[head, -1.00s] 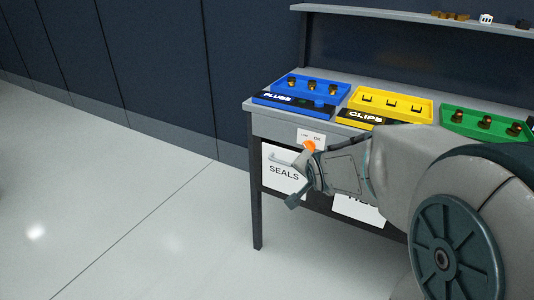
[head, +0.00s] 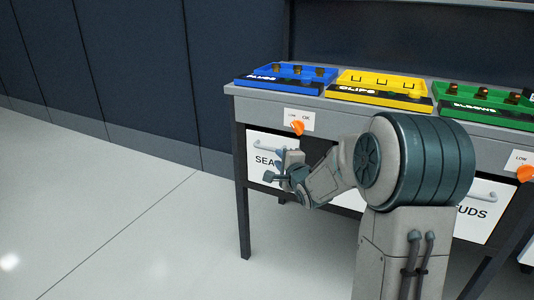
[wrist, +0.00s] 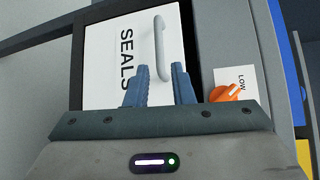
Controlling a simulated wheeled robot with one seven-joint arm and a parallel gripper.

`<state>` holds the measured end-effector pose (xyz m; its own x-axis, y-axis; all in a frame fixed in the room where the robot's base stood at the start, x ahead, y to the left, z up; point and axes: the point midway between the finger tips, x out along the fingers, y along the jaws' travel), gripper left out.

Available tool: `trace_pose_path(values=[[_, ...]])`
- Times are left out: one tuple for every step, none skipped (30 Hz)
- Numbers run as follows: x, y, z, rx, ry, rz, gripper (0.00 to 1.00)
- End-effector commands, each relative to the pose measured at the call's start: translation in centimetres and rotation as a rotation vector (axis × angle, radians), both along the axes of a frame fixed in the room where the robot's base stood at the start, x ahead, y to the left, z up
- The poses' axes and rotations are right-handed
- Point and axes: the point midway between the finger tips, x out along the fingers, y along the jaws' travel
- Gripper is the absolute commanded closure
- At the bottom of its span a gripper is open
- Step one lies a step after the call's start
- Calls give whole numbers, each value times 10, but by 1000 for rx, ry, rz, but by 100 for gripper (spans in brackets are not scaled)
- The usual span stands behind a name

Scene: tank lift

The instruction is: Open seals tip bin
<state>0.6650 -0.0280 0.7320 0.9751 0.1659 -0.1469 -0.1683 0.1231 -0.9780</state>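The white seals tip bin (head: 256,172) is set under the bench top at its left end, front face upright, and looks closed. In the wrist view its front (wrist: 108,62) reads SEALS and carries a grey bar handle (wrist: 160,48). My gripper (wrist: 160,76) is open, its two blue fingers pointing at the bin front. The handle lies ahead of the gap between the fingertips; I cannot tell whether it reaches between them.
An orange knob (head: 297,128) on a LOW/OK label is just above the bin; it also shows in the wrist view (wrist: 226,92). Blue (head: 285,77), yellow (head: 380,89) and green (head: 484,106) trays stand on the bench. Another white bin (head: 481,210) is at right. The floor at left is clear.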

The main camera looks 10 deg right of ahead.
Motion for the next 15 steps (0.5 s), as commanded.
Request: trace_pose_path(values=[[10,3,-5,0,0,2,78],[16,4,-6,0,0,2,78],[23,5,-7,-1,1,2,78],[28,6,-8,-1,1,2,78],[34,7,-9,0,-1,3,78],[41,8,-10,-2,0,2,78],[46,9,-11,-2,0,2,78],[52,10,-12,-2,-1,2,78],[58,11,-13,-2,1,3,78],[63,12,-13,-2,0,2,78],[68,12,-14,-2,0,2,78],[74,13,-15,-2,2,2,78],[79,14,-15,-2,1,1,78],[83,15,-16,-2,1,1,78],[88,16,-17,-2,1,1,78]])
